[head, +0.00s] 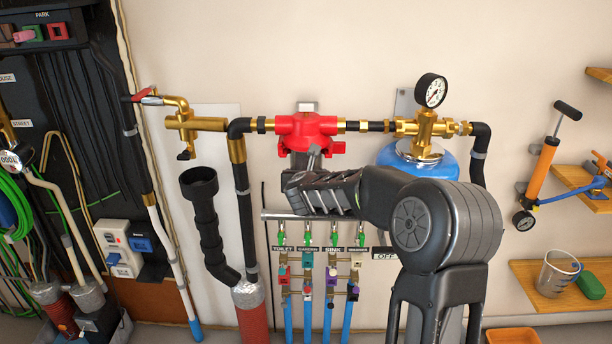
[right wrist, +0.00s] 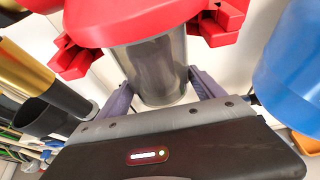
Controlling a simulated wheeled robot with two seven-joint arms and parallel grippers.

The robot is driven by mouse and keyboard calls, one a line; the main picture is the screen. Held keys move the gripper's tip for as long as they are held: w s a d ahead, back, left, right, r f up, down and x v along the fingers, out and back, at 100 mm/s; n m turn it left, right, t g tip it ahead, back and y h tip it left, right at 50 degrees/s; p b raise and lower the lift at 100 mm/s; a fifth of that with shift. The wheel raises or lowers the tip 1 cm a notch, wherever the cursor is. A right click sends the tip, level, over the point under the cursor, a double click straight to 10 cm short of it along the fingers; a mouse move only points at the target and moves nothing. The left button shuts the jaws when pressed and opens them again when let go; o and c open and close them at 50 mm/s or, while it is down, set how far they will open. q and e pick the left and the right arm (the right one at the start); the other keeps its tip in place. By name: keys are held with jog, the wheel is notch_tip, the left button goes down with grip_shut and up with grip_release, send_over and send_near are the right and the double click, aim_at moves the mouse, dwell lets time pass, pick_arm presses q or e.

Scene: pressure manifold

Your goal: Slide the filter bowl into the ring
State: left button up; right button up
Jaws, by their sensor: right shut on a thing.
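The red filter head with its ring (head: 308,125) sits in the brass and black pipe run on the wall. It also fills the top of the right wrist view (right wrist: 130,22). The filter bowl (right wrist: 152,68) is a smoky grey, see-through cylinder, upright directly under the red head. Its upper edge is hidden by the red part, so I cannot tell how far it is inside the ring. My right gripper (right wrist: 160,88) is shut on the bowl, one finger on each side. In the head view my right arm and hand hide most of the bowl. My left gripper is not in view.
A blue tank (head: 449,166) with a pressure gauge (head: 431,91) stands right of the head. A black drain pipe (head: 207,222) is at left. The valve manifold (head: 308,260) with labelled taps is below. Shelves (head: 560,284) and an orange pump (head: 541,168) are at far right.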

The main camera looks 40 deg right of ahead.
jog(key=o, duration=1.5)
jog(key=v, duration=0.7)
jog(key=shift+s+a+r, duration=0.2)
jog(key=shift+s+a, duration=0.05)
jog(key=shift+s, duration=0.05)
